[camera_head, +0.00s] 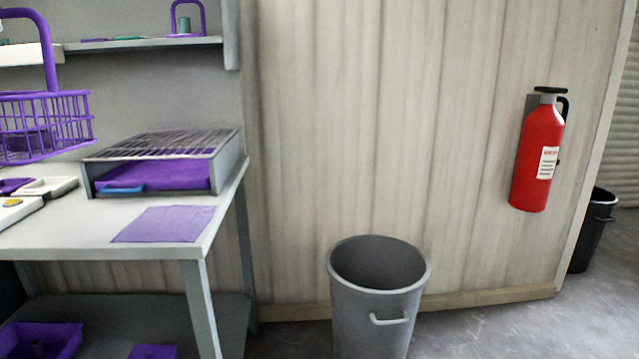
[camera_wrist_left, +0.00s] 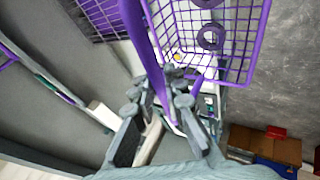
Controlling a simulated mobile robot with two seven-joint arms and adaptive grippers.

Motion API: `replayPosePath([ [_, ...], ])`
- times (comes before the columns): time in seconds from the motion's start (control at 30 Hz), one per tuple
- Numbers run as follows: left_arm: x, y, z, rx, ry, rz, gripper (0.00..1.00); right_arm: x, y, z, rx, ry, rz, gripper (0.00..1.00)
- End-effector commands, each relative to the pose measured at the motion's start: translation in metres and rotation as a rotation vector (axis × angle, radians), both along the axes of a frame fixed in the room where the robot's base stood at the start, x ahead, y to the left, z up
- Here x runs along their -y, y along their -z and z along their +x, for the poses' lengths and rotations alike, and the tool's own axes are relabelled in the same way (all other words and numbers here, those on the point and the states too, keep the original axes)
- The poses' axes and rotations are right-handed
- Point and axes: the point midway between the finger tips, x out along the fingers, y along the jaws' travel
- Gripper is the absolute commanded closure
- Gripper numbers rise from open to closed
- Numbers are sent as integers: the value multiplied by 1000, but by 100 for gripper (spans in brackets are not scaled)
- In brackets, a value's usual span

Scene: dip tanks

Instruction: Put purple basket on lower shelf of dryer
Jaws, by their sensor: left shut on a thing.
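A purple wire basket (camera_head: 72,97) hangs at the left edge of the head view, above the bench, its left part cut off. Its tall handle rises out of the top. In the left wrist view my left gripper (camera_wrist_left: 161,94) is shut on the purple handle (camera_wrist_left: 138,30), with the basket (camera_wrist_left: 258,45) beyond it. Purple ring-shaped pieces (camera_wrist_left: 210,37) lie in the basket. A low grey unit with a wire top shelf, apparently the dryer (camera_head: 226,158), stands on the bench right of the basket. Its lower level holds a purple sheet and a blue piece. My right gripper is not in view.
A purple cloth (camera_head: 165,224) lies on the bench (camera_head: 60,236) in front of the grey unit. A wall shelf (camera_head: 140,43) above carries another purple handled item. A grey bin (camera_head: 375,300) stands on the floor; a red extinguisher (camera_head: 537,155) hangs on the wall.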

Motion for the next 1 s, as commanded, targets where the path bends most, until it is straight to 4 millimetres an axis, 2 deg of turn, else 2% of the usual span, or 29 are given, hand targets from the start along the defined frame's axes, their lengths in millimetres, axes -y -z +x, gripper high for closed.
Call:
replayPosePath([
  [0.23,-23,16,-10,5,5,-2,100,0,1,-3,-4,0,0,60],
  [0.47,-55,48,-26,6,22,-3,100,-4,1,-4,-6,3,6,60],
  [0.67,-87,93,-44,7,55,-8,100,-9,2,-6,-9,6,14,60],
  [0.8,-107,135,-59,11,97,-9,100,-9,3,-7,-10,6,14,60],
  [1.0,-123,192,-74,15,170,-7,100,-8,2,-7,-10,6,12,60],
])
